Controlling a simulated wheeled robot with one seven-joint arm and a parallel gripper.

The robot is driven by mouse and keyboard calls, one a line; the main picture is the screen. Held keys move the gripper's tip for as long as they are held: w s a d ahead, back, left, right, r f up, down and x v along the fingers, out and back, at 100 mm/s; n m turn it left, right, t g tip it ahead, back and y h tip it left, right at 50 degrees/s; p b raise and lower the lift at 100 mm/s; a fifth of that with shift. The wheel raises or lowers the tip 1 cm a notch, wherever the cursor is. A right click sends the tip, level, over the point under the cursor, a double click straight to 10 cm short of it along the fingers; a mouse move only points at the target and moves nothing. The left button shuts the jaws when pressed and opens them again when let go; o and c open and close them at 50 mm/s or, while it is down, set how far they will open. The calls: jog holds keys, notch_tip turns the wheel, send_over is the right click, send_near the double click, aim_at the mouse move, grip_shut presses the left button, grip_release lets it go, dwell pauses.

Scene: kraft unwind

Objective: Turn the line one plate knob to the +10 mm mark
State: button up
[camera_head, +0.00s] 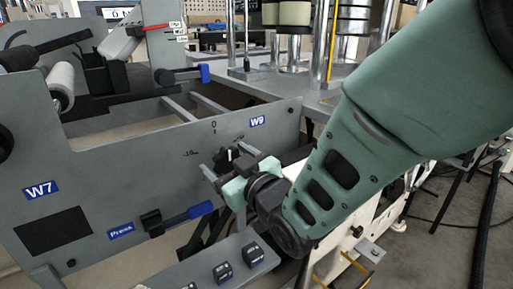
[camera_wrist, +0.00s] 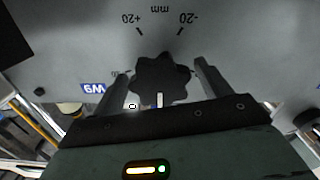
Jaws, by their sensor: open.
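The knob (camera_wrist: 161,78) is dark and lobed, on a grey panel, with a white pointer line toward the bottom of the wrist view. That view is upside down, so the line points up the panel, roughly to the zero side; the exact reading is hidden. "+20", "mm" and "-20" show beyond the knob. In the head view, the knob (camera_head: 224,158) sits below a "0" mark, with small marks left and right. My gripper (camera_wrist: 162,70) is open, one finger on each side of the knob, with visible gaps. It also shows in the head view (camera_head: 229,160).
A blue-handled lever (camera_head: 187,216) by the "Press" label is left of my gripper. A grey box with black switches (camera_head: 223,271) lies below. The W9 tag (camera_head: 257,121) is on the panel. Rollers (camera_head: 62,85) stand at the far left.

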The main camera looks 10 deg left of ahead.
jog(key=c, duration=1)
jog(key=m+b, duration=0.3)
jog(key=shift+d+f, duration=0.1)
jog(key=shift+f, duration=0.1)
jog(key=m+b, duration=0.2)
jog(key=m, duration=0.2)
jog(key=m+b, duration=0.2)
jog(key=m, duration=0.1)
jog(key=shift+m, duration=0.4)
jog(key=shift+r+m+b, duration=0.1)
jog(key=shift+m+b, duration=0.7)
jog(key=shift+m, duration=1.2)
jog(key=shift+s, duration=0.1)
